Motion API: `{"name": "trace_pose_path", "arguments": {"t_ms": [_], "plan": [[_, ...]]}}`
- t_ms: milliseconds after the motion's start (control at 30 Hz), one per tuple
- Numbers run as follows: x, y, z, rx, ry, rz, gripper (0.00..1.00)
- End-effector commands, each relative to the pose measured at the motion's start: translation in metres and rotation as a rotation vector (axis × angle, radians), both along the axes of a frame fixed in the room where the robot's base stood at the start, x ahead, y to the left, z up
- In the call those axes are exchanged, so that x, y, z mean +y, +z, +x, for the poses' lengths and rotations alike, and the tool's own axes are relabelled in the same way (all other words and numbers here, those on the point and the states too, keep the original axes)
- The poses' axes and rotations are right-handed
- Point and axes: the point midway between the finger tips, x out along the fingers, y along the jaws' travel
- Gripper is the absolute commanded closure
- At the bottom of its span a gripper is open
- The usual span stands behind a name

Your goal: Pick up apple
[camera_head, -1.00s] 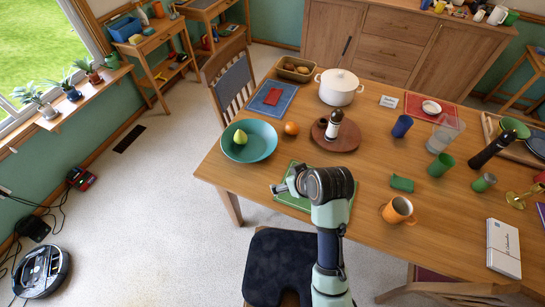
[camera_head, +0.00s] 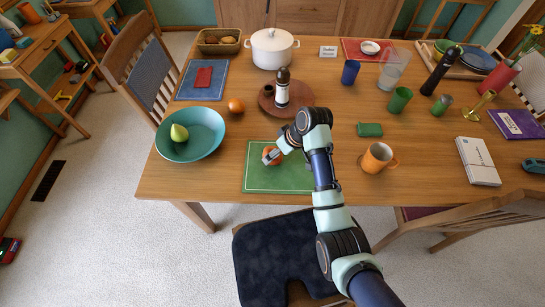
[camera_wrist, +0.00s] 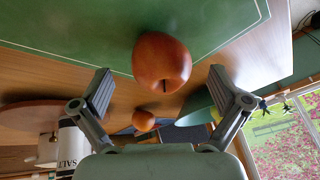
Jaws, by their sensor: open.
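A red-orange apple (camera_wrist: 161,58) sits on the green placemat (camera_wrist: 60,30) in the wrist view, its dark stem visible. It lies between and just ahead of my gripper's two spread fingers (camera_wrist: 160,76), with a gap on each side. In the head view, my gripper (camera_head: 273,158) is low over the placemat (camera_head: 280,180), and the apple (camera_head: 269,151) is partly hidden by the fingers. My gripper is open and holds nothing.
An orange (camera_head: 236,106) lies beyond the placemat. A teal bowl (camera_head: 205,140) with a pear (camera_head: 179,132) is to the left. A salt mill (camera_head: 282,92) stands on a round wooden board (camera_head: 303,97). An orange mug (camera_head: 377,158) and green block (camera_head: 370,130) are to the right.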

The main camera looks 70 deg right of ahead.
Motion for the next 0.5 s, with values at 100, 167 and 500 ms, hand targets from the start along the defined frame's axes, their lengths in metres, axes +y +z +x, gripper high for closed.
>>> {"name": "trace_pose_path", "arguments": {"t_ms": [100, 167, 500], "plan": [[0.0, -0.024, 0.012, 0.001, 0.002, 0.001, 0.01], [-0.001, -0.031, 0.015, 0.002, 0.001, 0.0, 0.01], [-0.001, -0.034, 0.018, 0.0, 0.001, -0.001, 0.1]]}}
